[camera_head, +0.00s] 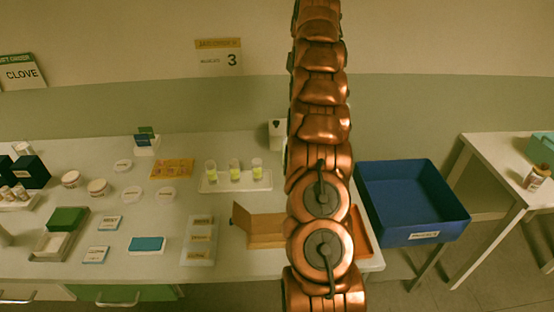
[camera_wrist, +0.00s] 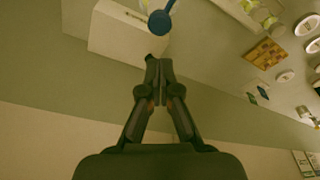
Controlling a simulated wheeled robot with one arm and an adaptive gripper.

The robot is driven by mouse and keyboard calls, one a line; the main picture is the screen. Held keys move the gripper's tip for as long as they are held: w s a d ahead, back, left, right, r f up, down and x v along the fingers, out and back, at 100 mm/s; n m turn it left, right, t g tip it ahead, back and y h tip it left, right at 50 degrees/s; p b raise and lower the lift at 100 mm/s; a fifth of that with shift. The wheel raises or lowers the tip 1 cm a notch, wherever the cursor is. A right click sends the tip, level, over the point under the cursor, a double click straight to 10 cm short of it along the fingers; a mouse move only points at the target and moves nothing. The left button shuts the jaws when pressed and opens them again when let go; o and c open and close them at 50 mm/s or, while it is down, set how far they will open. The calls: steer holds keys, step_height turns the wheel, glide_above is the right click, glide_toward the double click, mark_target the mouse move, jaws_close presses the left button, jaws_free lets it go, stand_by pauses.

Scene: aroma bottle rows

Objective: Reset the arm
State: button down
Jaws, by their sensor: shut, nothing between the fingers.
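My arm (camera_head: 323,150) rises in copper segments through the head view, and its upper end runs out of the top of the picture. My gripper (camera_wrist: 159,68) shows in the wrist view with its dark fingertips together and nothing held between them. It points toward a white box-like object (camera_wrist: 115,32) with a dark blue round piece (camera_wrist: 160,21) beside it. The gripper itself is not visible in the head view. The arm hides part of the table and whatever stands behind it.
The white table (camera_head: 110,265) holds a tray of small bottles (camera_head: 236,182), round tins, cards and an orange-brown folder-like item (camera_head: 262,226). An empty blue bin (camera_head: 408,200) stands right of the arm. A second table (camera_head: 505,170) is at far right.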

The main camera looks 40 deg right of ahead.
steer(key=shift+a, duration=0.1)
steer(key=s+a+r+y, duration=0.1)
steer(key=a+r, duration=0.1)
steer(key=a, duration=0.7)
steer(key=s+a+r, duration=0.1)
steer(key=a, duration=0.7)
steer(key=s+a+n+g, duration=0.1)
steer(key=s+a, duration=0.3)
steer(key=a, duration=0.3)
steer(key=s+a+g, duration=0.1)
steer(key=s+a, duration=0.4)
steer(key=a, duration=0.2)
steer(key=s+a+f, duration=0.3)
steer(key=s+a, duration=0.1)
steer(key=s, duration=0.5)
steer(key=s+a+f+g, duration=0.1)
steer(key=s+a+f, duration=0.3)
steer(key=s, duration=0.5)
steer(key=s+a+f+g, duration=0.1)
steer(key=s+a+f, duration=0.3)
steer(key=s, duration=0.5)
steer(key=shift+s+a+h, duration=0.3)
steer(key=shift+a+h, duration=0.1)
